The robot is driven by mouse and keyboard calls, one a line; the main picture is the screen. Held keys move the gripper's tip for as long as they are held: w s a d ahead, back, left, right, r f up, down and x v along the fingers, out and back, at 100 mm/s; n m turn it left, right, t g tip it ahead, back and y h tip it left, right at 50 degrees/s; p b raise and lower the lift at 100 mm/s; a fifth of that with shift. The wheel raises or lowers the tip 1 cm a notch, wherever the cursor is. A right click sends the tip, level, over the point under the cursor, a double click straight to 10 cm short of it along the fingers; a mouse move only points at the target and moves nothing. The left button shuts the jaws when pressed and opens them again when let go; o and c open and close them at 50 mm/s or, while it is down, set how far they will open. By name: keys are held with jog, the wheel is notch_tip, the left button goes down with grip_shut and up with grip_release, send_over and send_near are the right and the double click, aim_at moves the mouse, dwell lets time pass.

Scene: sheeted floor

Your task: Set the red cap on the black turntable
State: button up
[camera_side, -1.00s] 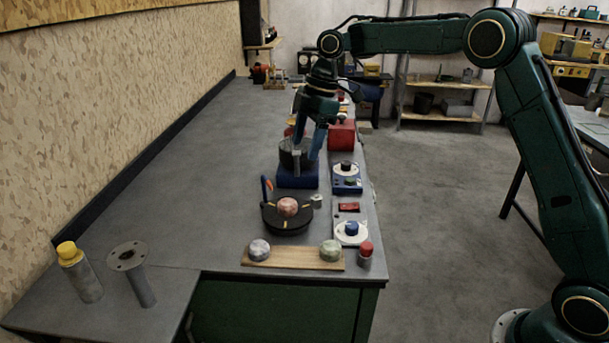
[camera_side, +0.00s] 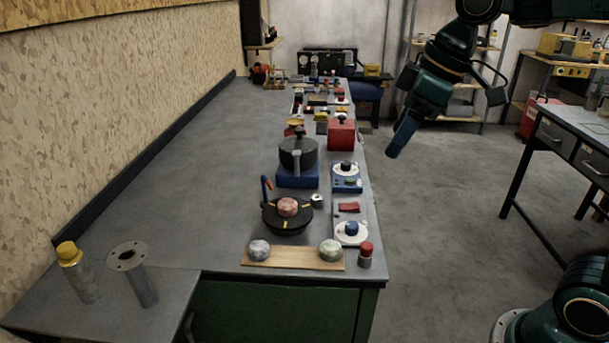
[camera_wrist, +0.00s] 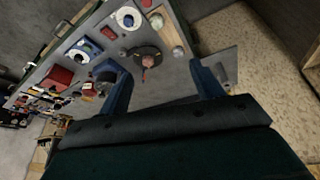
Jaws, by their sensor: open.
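The red cap (camera_side: 366,246) sits on a small grey cylinder at the bench's front right corner. The black turntable (camera_side: 272,227) lies flat left of it and further back, with yellow marks on its rim and a reddish mottled ball (camera_side: 288,207) on top. The turntable (camera_wrist: 134,53) also shows in the wrist view, beyond my fingers. My gripper (camera_wrist: 160,70) is open and empty, its two blue fingers wide apart. In the side view my gripper (camera_side: 402,138) hangs right of the bench, clear of both; only one finger shows clearly there.
A wooden board (camera_side: 294,259) with two mottled balls lies in front of the turntable. A dark pot (camera_side: 298,153) on a blue base stands behind it. Blue and white dial units and a red box (camera_side: 341,135) line the right edge.

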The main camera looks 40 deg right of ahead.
jog(key=s+d+f+m, duration=0.1)
jog(key=s+f+m, duration=0.1)
jog(key=s, duration=0.5)
jog(key=s+d+f+m+t+h, duration=0.1)
jog(key=s+d+f+m, duration=0.1)
jog(key=s, duration=0.5)
jog(key=shift+s+f+m+h, duration=0.15)
jog(key=shift+f+m+h, duration=0.15)
jog(key=shift+f+m, duration=0.45)
